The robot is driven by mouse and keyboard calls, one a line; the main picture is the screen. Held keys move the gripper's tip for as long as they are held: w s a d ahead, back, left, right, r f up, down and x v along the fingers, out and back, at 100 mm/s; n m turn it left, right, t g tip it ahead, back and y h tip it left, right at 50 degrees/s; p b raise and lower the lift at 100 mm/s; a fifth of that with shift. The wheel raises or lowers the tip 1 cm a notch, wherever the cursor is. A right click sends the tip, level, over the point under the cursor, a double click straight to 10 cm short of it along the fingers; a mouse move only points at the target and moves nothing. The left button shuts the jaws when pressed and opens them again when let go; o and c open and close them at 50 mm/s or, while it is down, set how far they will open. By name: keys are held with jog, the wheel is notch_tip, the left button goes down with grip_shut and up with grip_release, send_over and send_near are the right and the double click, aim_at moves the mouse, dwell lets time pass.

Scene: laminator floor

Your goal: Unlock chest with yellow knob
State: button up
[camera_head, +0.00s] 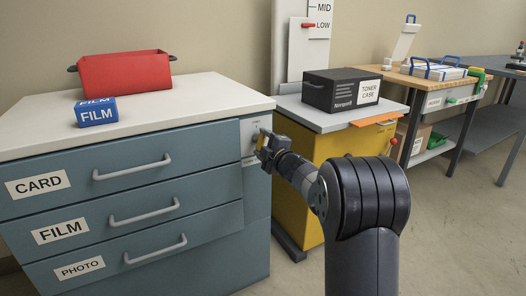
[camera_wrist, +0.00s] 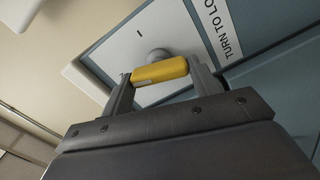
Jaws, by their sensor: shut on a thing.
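The chest (camera_head: 150,190) is blue-grey with a white top and drawers labelled CARD, FILM and PHOTO. Its yellow knob (camera_wrist: 160,71) is a short bar on a round grey hub, on a pale plate (camera_wrist: 135,38) at the chest's right front. The knob also shows in the head view (camera_head: 262,140), partly covered by my gripper (camera_head: 266,148). In the wrist view my gripper (camera_wrist: 160,78) has one finger at each end of the yellow bar and is shut on it. A label beside it reads "TURN TO LO", cut off at the frame's edge. All three drawers look closed.
A red bin (camera_head: 125,76) and a blue FILM box (camera_head: 96,111) stand on the chest top. To the right, a black toner case (camera_head: 342,90) sits on a yellow cabinet (camera_head: 335,150). A wooden bench (camera_head: 420,77) stands farther right; floor is clear at lower right.

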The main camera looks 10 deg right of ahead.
jog(key=shift+f+n+b, duration=0.15)
jog(key=shift+n+b, duration=0.85)
jog(key=shift+n, duration=0.6)
jog(key=shift+o, duration=0.2)
jog(key=o, duration=1)
jog(key=shift+c, duration=0.2)
jog(key=shift+s, duration=0.1)
jog(key=p+v, duration=0.2)
jog(key=v, duration=0.8)
jog(key=shift+s, duration=0.3)
jog(key=shift+w, duration=0.1)
